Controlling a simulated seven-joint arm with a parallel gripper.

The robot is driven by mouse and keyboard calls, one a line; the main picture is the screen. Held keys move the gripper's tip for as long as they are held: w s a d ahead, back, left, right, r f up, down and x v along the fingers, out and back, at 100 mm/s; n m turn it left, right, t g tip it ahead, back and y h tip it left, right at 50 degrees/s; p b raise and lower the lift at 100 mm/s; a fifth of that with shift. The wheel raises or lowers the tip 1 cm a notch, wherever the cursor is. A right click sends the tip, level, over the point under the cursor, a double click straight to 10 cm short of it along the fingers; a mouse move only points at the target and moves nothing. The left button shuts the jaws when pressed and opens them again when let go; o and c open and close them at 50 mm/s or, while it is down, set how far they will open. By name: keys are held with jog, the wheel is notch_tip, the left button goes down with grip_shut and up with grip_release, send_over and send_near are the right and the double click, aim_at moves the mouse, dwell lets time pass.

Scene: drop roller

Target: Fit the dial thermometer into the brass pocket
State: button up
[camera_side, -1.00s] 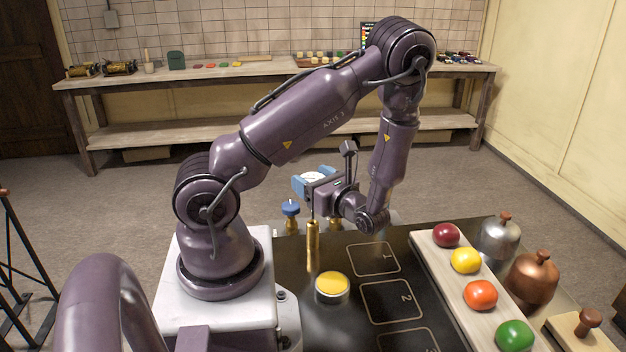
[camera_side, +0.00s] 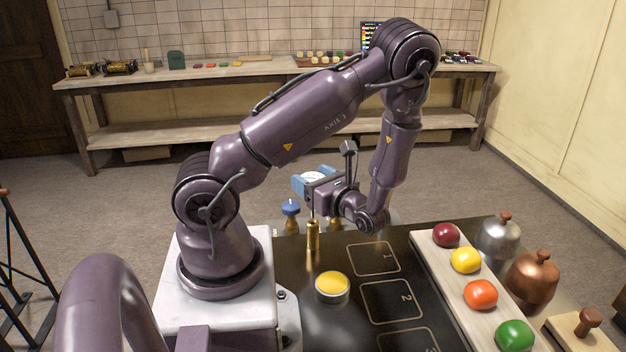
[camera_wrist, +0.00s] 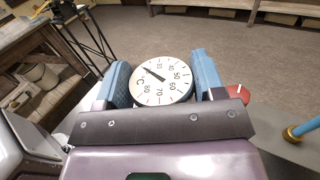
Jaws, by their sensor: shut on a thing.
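The dial thermometer has a round white face with black numbers (camera_wrist: 162,80). In the wrist view it sits between the two blue fingers of my gripper (camera_wrist: 163,82), which is shut on it. In the side view the blue-fingered gripper (camera_side: 312,179) holds it above the brass pocket (camera_side: 313,238), an upright brass tube on the dark worktop. The thin stem points down at the pocket's top. I cannot tell whether its tip is inside the mouth. The pocket is hidden in the wrist view.
A blue-topped brass fitting (camera_side: 291,212) stands close left of the pocket. A yellow-topped round button (camera_side: 332,286) lies in front. A pale board with coloured knobs (camera_side: 428,243) and metal domes (camera_side: 532,280) are at right. Marked squares (camera_side: 391,301) are empty.

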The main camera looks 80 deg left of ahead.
jog(key=shift+f, duration=3.8)
jog(key=o, duration=1)
jog(key=v, duration=1.3)
jog(key=shift+f, duration=0.1)
